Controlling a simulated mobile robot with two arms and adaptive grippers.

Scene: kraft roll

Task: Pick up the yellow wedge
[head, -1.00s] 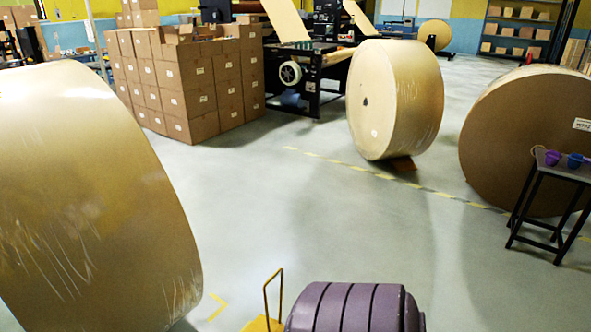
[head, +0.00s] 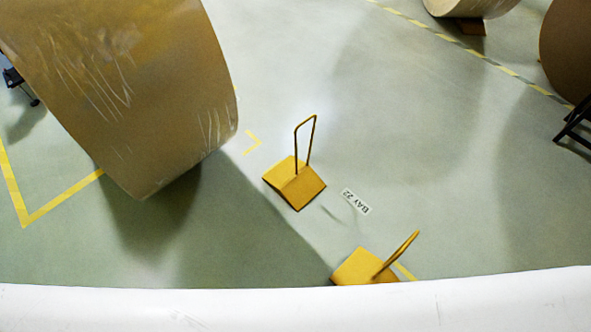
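Two yellow wedges with upright loop handles are on the grey floor in the head view. One yellow wedge (head: 294,186) lies near the middle, its handle standing up. A second yellow wedge (head: 362,268) is lower and to the right, its near side cut off by a white surface along the bottom of the picture. Neither of my grippers is in view, so I cannot see whether they are open or shut.
A large kraft roll (head: 130,90) fills the upper left, its lower edge beside yellow floor marking. A floor label (head: 355,201) lies between the wedges. Another roll (head: 572,45) and dark stool legs (head: 574,130) are at the right edge. Open floor lies right of the wedges.

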